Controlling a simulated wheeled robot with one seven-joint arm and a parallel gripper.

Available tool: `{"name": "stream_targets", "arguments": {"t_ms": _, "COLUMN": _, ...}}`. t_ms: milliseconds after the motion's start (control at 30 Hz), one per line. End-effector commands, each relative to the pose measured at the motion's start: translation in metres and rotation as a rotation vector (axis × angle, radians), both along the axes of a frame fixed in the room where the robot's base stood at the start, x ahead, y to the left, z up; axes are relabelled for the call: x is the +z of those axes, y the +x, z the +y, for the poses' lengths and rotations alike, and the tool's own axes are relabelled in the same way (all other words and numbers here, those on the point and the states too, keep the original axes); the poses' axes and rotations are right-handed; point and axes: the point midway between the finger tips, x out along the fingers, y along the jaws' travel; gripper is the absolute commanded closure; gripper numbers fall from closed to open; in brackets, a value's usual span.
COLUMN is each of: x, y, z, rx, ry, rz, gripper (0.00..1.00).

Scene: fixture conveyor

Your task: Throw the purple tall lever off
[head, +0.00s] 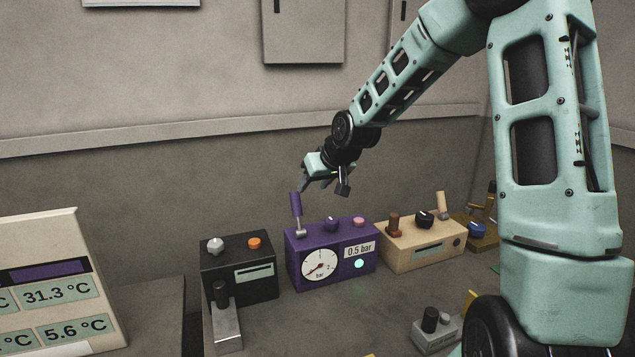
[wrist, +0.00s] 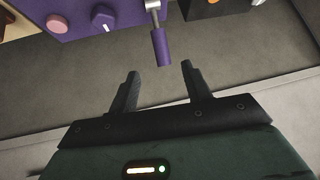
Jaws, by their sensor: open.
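The purple tall lever (head: 296,205) stands up from the left end of the top of a purple box (head: 299,263), leaning slightly left. Its metal stem meets the box at a small base. In the wrist view the lever (wrist: 161,47) shows a purple grip, with the purple box (wrist: 75,17) behind it. My gripper (head: 325,188) is open and empty, above the box and just right of the lever in the head view. In the wrist view the lever's tip lies between and just beyond the fingertips (wrist: 160,69), apart from both.
The purple box also carries a purple knob (head: 332,224), a pink button (head: 358,221) and a gauge (head: 320,265). A black box (head: 238,285) stands left, a beige box (head: 412,260) right. A small grey box (head: 436,338) stands in front, and a display panel (head: 60,250) far left.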

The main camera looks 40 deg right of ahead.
Motion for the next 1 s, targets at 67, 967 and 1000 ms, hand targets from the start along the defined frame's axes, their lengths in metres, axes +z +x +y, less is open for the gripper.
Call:
{"name": "stream_targets", "arguments": {"t_ms": 67, "x": 0.006, "y": -0.005, "z": -0.001, "rx": -0.001, "ry": 0.000, "rz": 0.000, "gripper": 0.51}}
{"name": "stream_targets", "arguments": {"t_ms": 967, "x": 0.007, "y": -0.015, "z": 0.030, "rx": 0.048, "ry": -0.002, "rz": 0.033, "gripper": 0.51}}
{"name": "stream_targets", "arguments": {"t_ms": 1000, "x": 0.004, "y": -0.020, "z": 0.047, "rx": 0.076, "ry": -0.005, "rz": 0.053, "gripper": 0.51}}
